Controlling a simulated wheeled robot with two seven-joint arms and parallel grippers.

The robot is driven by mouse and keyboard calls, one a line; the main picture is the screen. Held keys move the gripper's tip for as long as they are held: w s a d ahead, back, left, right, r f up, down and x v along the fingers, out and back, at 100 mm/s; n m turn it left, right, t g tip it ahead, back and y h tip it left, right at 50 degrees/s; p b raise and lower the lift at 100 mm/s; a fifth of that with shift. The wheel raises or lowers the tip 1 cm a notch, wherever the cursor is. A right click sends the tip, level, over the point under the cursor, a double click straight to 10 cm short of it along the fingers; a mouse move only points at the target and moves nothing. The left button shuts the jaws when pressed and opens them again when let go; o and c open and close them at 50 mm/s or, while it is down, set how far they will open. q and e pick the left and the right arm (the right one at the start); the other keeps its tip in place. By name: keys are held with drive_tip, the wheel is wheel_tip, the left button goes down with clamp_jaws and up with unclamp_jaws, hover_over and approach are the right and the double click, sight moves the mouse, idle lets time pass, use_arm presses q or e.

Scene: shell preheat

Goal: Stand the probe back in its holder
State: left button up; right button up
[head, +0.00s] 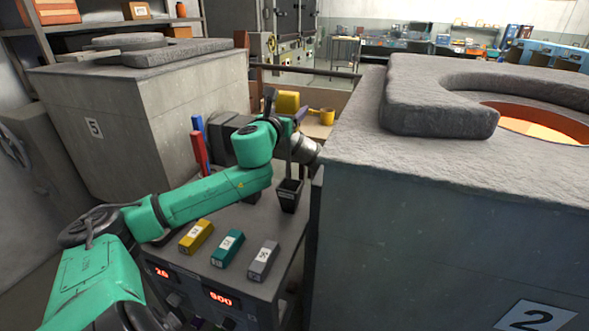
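The holder looks to be a small black square cup (290,196) standing on the grey control bench, right of its middle. A thin dark upright piece (289,168) shows just above the cup's mouth. It may be the probe, but I cannot tell whether it stands in the cup or hangs from my gripper. My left arm comes in from the left and bends over the back of the bench. Its wrist end is close above and behind the cup; the fingers are hidden or too small to make out. My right gripper is not in view.
Yellow, teal and grey labelled blocks (231,248) lie at the bench front above red displays (220,298). Red and blue upright pieces (199,150) stand behind my forearm. Large furnace blocks marked 5 (95,128) and 2 (537,317) flank the bench closely. A yellow mug (327,117) is behind.

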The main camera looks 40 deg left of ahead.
use_arm(q)
wheel_tip(320, 180, down, 12)
drive_tip(key=b, duration=0.1)
drive_tip(key=shift+w+d+r+b, duration=0.2)
drive_tip(key=shift+w+b, duration=0.15)
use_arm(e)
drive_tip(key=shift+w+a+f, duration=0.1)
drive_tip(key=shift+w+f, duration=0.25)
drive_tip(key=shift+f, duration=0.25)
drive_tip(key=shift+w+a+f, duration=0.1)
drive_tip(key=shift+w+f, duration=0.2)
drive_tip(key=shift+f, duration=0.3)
use_arm(q)
drive_tip(key=shift+f, duration=0.1)
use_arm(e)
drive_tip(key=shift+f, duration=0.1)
use_arm(q)
drive_tip(key=o, duration=1.4)
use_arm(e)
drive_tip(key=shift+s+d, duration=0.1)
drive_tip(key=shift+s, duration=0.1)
use_arm(q)
drive_tip(key=shift+s, duration=0.1)
